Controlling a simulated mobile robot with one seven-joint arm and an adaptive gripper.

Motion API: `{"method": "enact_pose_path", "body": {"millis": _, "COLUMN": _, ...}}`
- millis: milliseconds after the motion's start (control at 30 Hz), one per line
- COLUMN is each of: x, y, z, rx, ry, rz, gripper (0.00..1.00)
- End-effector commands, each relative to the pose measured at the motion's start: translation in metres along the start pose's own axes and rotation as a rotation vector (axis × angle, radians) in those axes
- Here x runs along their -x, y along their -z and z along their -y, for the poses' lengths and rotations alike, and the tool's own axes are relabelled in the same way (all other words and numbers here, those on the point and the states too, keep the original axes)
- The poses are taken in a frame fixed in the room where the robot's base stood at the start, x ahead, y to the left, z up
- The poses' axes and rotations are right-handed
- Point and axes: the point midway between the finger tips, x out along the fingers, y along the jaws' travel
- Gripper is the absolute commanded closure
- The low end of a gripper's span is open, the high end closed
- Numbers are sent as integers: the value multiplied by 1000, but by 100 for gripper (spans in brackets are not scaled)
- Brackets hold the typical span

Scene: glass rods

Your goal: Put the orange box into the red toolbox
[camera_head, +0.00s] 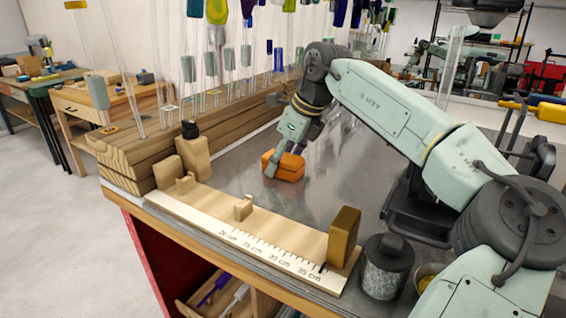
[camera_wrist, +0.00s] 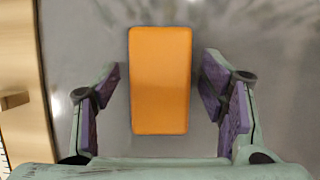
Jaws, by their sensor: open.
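The orange box (camera_head: 289,168) lies on the grey metal tabletop, near the wooden beam. In the wrist view the orange box (camera_wrist: 160,80) stands lengthwise between my fingers. My gripper (camera_head: 284,158) is lowered over the box and open. In the wrist view my gripper (camera_wrist: 159,92) has its purple pads on either side of the box, with a gap on each side. A red object (camera_head: 547,77) is at the far right in the background; I cannot tell whether it is the red toolbox.
A wooden ruler board (camera_head: 250,233) with upright blocks lies along the front edge. A dark-lidded jar (camera_head: 385,268) stands at its right end. Several glass rods rise from the wooden beam (camera_head: 150,150) behind. Bare metal tabletop (camera_head: 235,178) surrounds the box.

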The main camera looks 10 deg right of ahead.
Motion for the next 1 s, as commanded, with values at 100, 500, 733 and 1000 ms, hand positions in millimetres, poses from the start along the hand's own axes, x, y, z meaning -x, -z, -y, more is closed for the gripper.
{"method": "enact_pose_path", "body": {"millis": 100, "x": 0, "y": 0, "z": 0, "rx": 0, "ry": 0, "rz": 0, "gripper": 35}}
{"method": "enact_pose_path", "body": {"millis": 500, "x": 0, "y": 0, "z": 0, "rx": 0, "ry": 0, "rz": 1, "gripper": 61}}
{"method": "enact_pose_path", "body": {"millis": 733, "x": 0, "y": 0, "z": 0, "rx": 0, "ry": 0, "rz": 1, "gripper": 76}}
{"method": "enact_pose_path", "body": {"millis": 1000, "x": 1, "y": 0, "z": 0, "rx": 0, "ry": 0, "rz": 1, "gripper": 94}}
